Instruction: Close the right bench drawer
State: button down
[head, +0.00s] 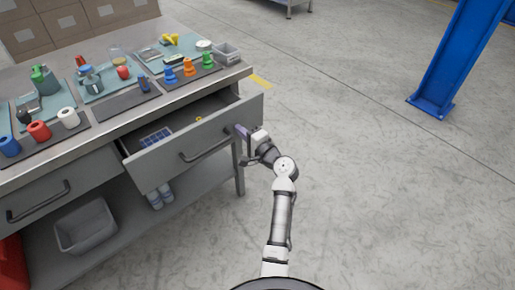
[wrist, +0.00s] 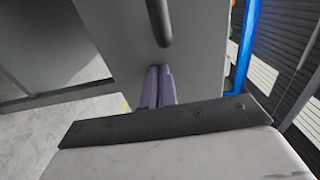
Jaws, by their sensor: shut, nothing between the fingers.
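The right bench drawer (head: 193,147) is pulled out from under the bench top, with its grey front and dark bar handle (head: 206,146) facing me. A blue item and a small yellow item lie inside it. My gripper (head: 240,131) is at the right part of the drawer front, beyond the handle's right end. In the wrist view, the two purple fingers (wrist: 158,86) are together with nothing between them. Their tips are at or very near the drawer front (wrist: 190,75), just below the handle (wrist: 158,22); I cannot tell if they touch.
The bench top (head: 105,112) holds mats with cups, spools and coloured pieces. The left drawer (head: 60,188) looks shut. A grey bin (head: 85,228) and bottles (head: 160,195) stand on the lower shelf. The floor to the right is clear up to a blue post (head: 455,60).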

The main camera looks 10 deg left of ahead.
jog(key=b+x, duration=0.4)
jog(key=x, duration=0.8)
jog(key=shift+f, duration=0.1)
jog(key=shift+w+a, duration=0.35)
jog(key=shift+r, duration=0.35)
jog(key=shift+a+r, duration=0.1)
